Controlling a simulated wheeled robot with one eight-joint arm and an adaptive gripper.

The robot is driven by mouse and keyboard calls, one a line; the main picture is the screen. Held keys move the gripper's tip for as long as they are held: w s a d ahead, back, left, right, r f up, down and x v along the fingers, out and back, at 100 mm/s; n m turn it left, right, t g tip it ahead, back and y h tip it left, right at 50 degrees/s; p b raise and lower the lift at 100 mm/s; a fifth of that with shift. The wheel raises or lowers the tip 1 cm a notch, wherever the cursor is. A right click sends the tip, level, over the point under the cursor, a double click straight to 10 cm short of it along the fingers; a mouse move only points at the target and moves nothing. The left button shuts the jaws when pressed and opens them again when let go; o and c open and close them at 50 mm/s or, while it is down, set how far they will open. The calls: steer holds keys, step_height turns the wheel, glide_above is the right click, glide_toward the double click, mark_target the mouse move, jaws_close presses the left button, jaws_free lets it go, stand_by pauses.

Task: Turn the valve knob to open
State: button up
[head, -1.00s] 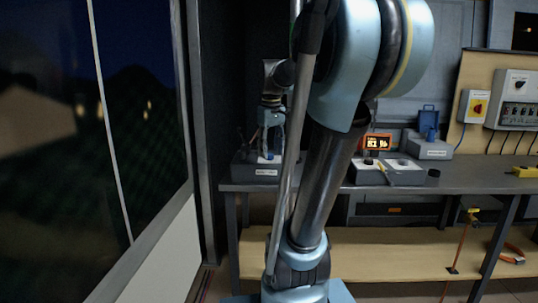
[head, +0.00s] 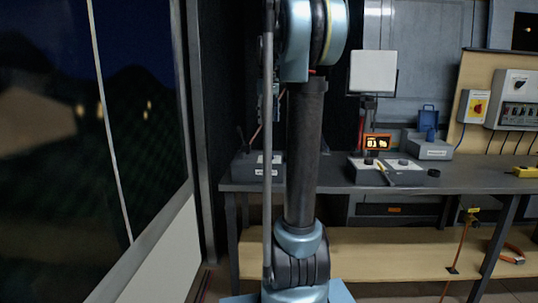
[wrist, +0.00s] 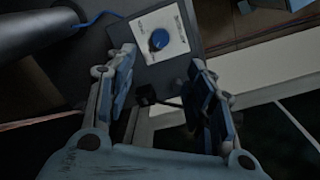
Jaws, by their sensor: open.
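A round blue knob (wrist: 159,40) sits on a white plate (wrist: 177,27) with small dark lettering, fixed to a dark grey box, in the wrist view. My gripper (wrist: 162,62) is open, with one finger to the left of the knob and one to the right in that view. Nothing is held between the fingers, and I cannot tell how far the knob lies beyond the tips. In the head view my own arm hides most of the gripper, and the knob cannot be made out there.
A grey labelled box (head: 252,167) stands at the bench's left end. Another control box (head: 392,173), an orange lit display (head: 377,142) and a blue-topped case (head: 428,146) stand farther right. A white panel (head: 373,72) rises behind. A large window (head: 130,120) closes the left side.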

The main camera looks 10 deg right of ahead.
mark_target(270, 154)
steer(key=f, duration=1.5)
steer(key=shift+w+d+f, duration=0.15)
steer(key=shift+d+f, duration=0.1)
steer(key=c, duration=1.1)
